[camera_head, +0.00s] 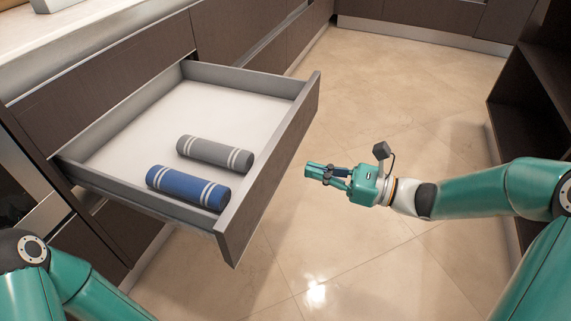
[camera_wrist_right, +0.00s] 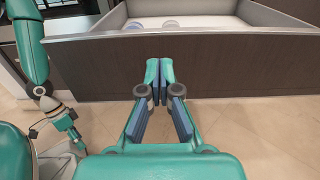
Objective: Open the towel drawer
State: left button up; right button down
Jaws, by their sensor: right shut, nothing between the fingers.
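The towel drawer (camera_head: 271,172) is pulled well out from the dark cabinet in the head view. Inside it lie a rolled grey towel (camera_head: 215,153) and a rolled blue towel (camera_head: 188,188), both with white stripes. My right gripper (camera_head: 309,170) is shut and empty, to the right of the drawer front and apart from it. In the right wrist view the shut fingers (camera_wrist_right: 159,72) point toward the dark drawer front (camera_wrist_right: 225,65). My left gripper is outside the head view, but it shows in the wrist view (camera_wrist_right: 80,146), low at the left; its jaw state is unclear.
A pale countertop (camera_head: 75,35) runs above the cabinets at the left. Dark open shelving (camera_head: 530,115) stands at the right. The tiled floor (camera_head: 420,95) between them is clear.

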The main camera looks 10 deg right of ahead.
aim_at(269, 159)
jog(key=b+x, duration=0.2)
jog(key=x, duration=0.5)
jog(key=shift+w+a, duration=0.1)
jog(key=shift+a, duration=0.15)
jog(key=shift+w, duration=0.1)
jog(key=shift+a, duration=0.15)
